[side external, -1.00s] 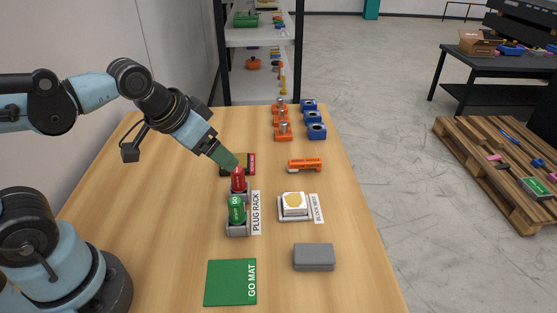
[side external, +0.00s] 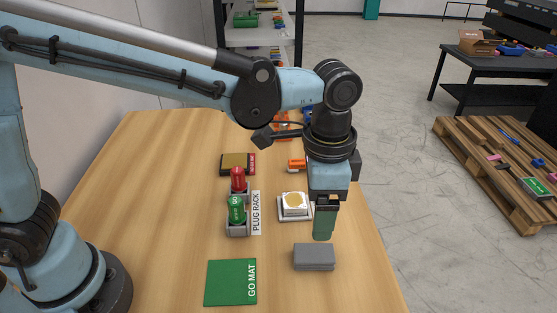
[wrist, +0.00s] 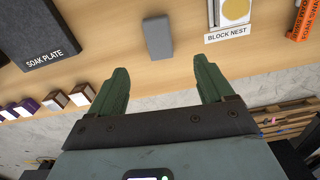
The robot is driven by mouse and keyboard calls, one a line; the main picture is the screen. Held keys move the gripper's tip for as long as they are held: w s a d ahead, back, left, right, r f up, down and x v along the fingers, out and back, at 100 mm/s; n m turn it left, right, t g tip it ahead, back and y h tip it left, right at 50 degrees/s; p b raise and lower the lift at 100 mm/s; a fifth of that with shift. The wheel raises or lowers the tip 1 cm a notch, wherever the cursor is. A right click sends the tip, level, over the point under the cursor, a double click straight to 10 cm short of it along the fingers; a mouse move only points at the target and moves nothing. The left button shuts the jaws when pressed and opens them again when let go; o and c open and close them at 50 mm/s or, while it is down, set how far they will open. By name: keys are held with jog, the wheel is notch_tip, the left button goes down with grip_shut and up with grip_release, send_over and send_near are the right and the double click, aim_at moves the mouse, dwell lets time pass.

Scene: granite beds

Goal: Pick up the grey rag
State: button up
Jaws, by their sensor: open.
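The grey rag (side external: 314,257) lies folded as a flat block on the table's near right part. In the wrist view the rag (wrist: 158,38) shows beyond the fingertips, roughly centred between them sideways. My gripper (side external: 323,236) points down, its green fingers appearing just behind the rag's far edge in the side view. In the wrist view my gripper (wrist: 161,72) has its two fingers wide apart with nothing between them. It is not touching the rag as far as I can see.
The block nest (side external: 293,207) with a white block is just left of my gripper. The plug rack (side external: 238,230) holds red and green plugs. The green go mat (side external: 230,283) lies left of the rag. A soak plate (wrist: 45,35) and several small blocks show in the wrist view.

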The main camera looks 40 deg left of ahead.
send_over(315, 252)
jog(key=f, duration=0.6)
jog(key=shift+a+f, duration=0.1)
jog(key=shift+a, duration=0.1)
jog(key=shift+d+f, duration=0.2)
jog(key=shift+f, duration=2.4)
jog(key=c, duration=1.1)
